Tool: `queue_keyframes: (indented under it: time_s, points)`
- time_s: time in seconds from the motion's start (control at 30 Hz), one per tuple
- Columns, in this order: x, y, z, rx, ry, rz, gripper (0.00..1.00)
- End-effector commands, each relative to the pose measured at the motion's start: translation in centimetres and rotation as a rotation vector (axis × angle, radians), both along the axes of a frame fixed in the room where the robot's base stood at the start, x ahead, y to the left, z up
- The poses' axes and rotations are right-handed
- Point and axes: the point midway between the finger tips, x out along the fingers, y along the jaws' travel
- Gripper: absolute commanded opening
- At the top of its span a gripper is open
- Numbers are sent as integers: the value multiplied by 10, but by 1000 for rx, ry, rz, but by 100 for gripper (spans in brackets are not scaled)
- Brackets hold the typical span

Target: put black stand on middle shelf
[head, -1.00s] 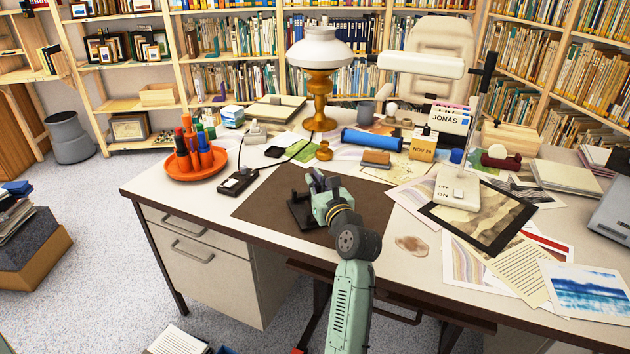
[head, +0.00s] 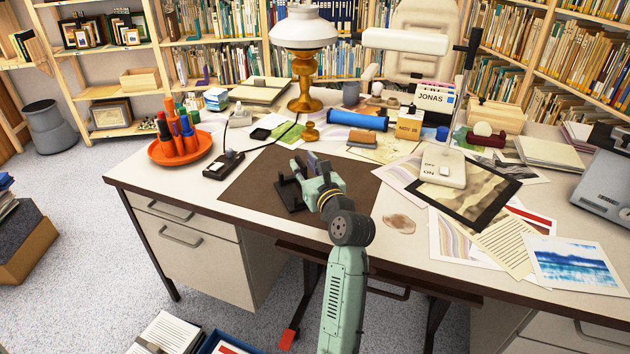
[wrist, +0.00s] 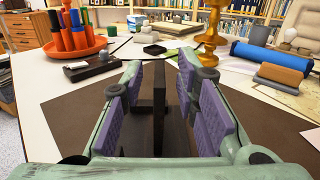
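The black stand (head: 285,196) is on the brown desk mat (head: 245,190), partly hidden behind my gripper in the head view. My gripper (head: 303,168) is low over the mat at the stand. In the wrist view, the stand's thin dark upright (wrist: 160,88) rises between the purple pads of my gripper (wrist: 167,95).
Framed prints (head: 105,35) stand on the shelf above, and another frame (head: 111,113) is below. An orange dish of markers (head: 180,148), a black switch box (head: 224,165) and a brass lamp (head: 304,75) stand around the mat. Floor shows between desk and bookcase.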

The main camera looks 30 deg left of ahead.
Motion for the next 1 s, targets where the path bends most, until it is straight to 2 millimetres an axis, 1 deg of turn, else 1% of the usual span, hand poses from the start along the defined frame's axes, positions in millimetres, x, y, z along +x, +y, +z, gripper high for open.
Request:
queue_keyframes:
  time_s: [0.03, 0.2, 0.4, 0.5, 0.6, 0.77, 0.87, 0.97, 1.0]
  points:
    - [-7, -10, -2, -1, -1, -3, 28]
    - [-30, -41, -2, -1, -2, -2, 28]
    - [-50, -67, -1, 0, 0, -2, 28]
    - [-56, -75, -1, -1, 1, -1, 28]
    - [-59, -78, 0, -1, -1, 0, 28]
    - [-60, -77, 2, -2, -10, 1, 28]
    - [-64, -69, 16, -33, -103, 0, 28]
    - [-76, -52, 54, -107, -343, -17, 28]
    - [-84, -43, 75, -149, -476, -33, 28]
